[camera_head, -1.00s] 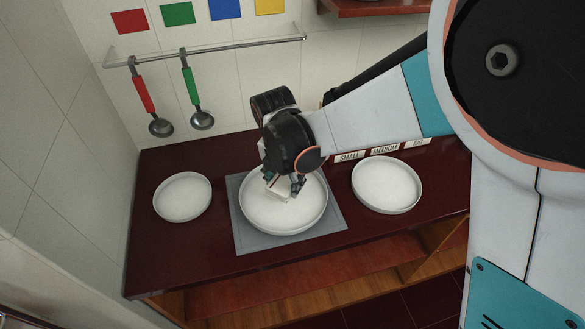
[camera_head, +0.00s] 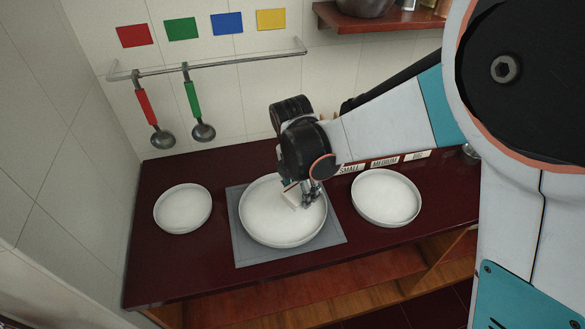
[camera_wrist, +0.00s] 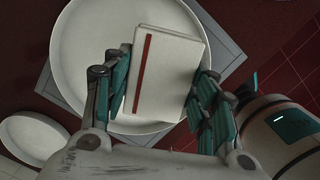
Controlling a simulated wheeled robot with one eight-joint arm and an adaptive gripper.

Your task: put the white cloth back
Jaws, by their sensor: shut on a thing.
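The white cloth (camera_wrist: 166,72) is a folded block with a red stripe along one side. In the wrist view my gripper (camera_wrist: 160,92) is shut on it, with one finger at each side. In the head view the cloth (camera_head: 293,193) shows as a small pale piece under my gripper (camera_head: 302,196), above the large middle white dish (camera_head: 268,228). I cannot tell whether the cloth touches the dish. The dish stands on a grey square mat (camera_head: 246,256) and also fills much of the wrist view (camera_wrist: 80,60).
A small white dish (camera_head: 182,209) stands left and a medium one (camera_head: 386,198) right on the dark red counter (camera_head: 165,270). Size labels (camera_head: 384,162) line the back. Red-handled (camera_head: 146,108) and green-handled (camera_head: 193,98) ladles hang from a rail (camera_head: 230,62). A shelf (camera_head: 370,18) is upper right.

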